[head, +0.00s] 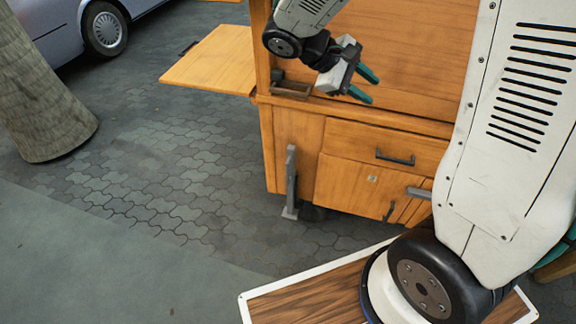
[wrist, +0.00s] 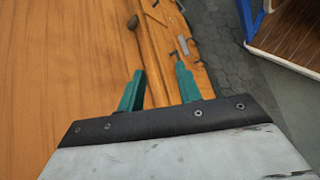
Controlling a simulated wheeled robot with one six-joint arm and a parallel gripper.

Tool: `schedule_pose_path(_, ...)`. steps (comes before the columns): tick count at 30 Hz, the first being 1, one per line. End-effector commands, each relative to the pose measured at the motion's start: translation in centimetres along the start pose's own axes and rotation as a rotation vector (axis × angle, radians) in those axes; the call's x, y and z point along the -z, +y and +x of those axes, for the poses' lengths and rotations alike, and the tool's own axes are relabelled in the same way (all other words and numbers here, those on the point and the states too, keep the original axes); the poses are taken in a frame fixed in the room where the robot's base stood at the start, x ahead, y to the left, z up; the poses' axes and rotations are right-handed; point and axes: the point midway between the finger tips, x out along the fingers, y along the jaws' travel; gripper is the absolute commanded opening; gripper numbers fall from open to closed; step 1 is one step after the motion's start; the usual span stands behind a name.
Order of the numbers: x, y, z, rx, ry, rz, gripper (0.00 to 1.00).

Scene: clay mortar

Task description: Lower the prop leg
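The prop leg (head: 291,183) is a grey upright bar with a flat foot, at the front left corner of a wooden cart (head: 292,140). Its foot is at or close to the paving; I cannot tell whether it touches. My gripper (head: 369,87) is open and empty, above the cart's top and up to the right of the leg. Its two teal fingers (wrist: 160,88) show apart in the wrist view, over the wooden surface near the cart's edge. I cannot make out the leg for certain in the wrist view.
The cart has a drawer with a dark handle (head: 395,157), a lower door handle (head: 389,211) and a fold-out side shelf (head: 213,62). A tree trunk (head: 38,95) and a car (head: 85,28) stand left. Paving before the leg is clear.

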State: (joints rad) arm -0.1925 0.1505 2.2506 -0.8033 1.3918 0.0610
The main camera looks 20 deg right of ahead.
Motion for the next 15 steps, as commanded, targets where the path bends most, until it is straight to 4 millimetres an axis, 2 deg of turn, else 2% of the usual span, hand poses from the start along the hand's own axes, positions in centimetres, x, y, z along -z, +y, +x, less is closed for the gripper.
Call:
schedule_pose_path(1,2.3,0.1,0.3,-0.061,-0.035,-0.053,0.35)
schedule_pose_path(8,12.3,0.2,1.4,-0.367,-0.147,-0.271,0.35)
schedule_pose_path(11,17.0,-0.8,2.0,-0.504,-0.178,-0.366,0.35)
schedule_pose_path(15,23.6,-3.4,3.3,-0.696,-0.205,-0.501,0.35)
